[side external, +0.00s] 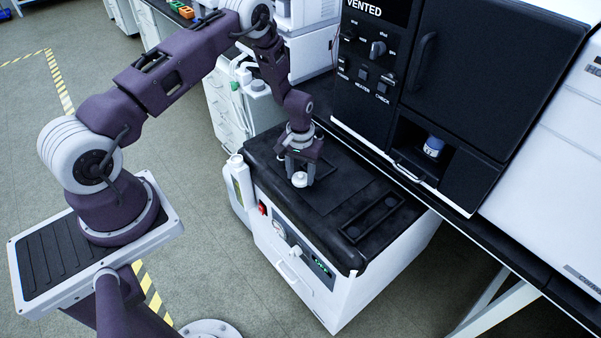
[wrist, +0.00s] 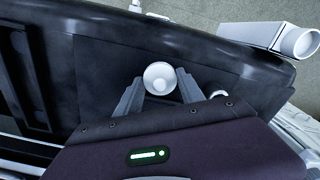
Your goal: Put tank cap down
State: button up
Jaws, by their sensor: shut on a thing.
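The tank cap (wrist: 160,78) is a small white round piece. In the wrist view it sits between the two fingertips of my gripper (wrist: 158,86), which is shut on it. In the side external view the white cap (side external: 299,179) shows under my gripper (side external: 300,172), low over the black top of the white cabinet (side external: 325,210). I cannot tell whether the cap touches that top. The fingers hide part of the cap's sides.
A black tray-like recess (side external: 372,215) lies on the right part of the cabinet top. A black vented unit (side external: 440,80) stands behind, with a blue-and-white container (side external: 433,147) in its lower opening. A white cylinder (wrist: 298,43) sticks out beyond the cabinet edge.

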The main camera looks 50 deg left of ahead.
jog(key=o, duration=1.3)
notch_tip(320, 180, up, 12)
notch_tip(320, 180, up, 11)
jog(key=m+t, duration=0.1)
send_over(300, 174)
jog(key=s+d, duration=0.1)
jog(key=d, duration=0.1)
jog(key=s+d+r+m+t, duration=0.1)
jog(key=s+d+r, duration=0.1)
jog(key=s+r, duration=0.3)
jog(key=s+d+r+m+t, duration=0.1)
jog(key=s+d+r, duration=0.1)
jog(key=r, duration=0.6)
jog(key=s+d+r+t, duration=0.1)
jog(key=s+r, duration=0.1)
jog(key=s, duration=0.4)
jog(key=s+d+r+m, duration=0.1)
jog(key=s+r, duration=0.1)
jog(key=s, duration=0.5)
jog(key=s+d+r+m+t, duration=0.1)
jog(key=s+d+r, duration=0.1)
jog(key=s, duration=0.4)
jog(key=shift+s+r+t, duration=0.1)
jog(key=shift+s+t, duration=0.2)
jog(key=shift+s, duration=0.1)
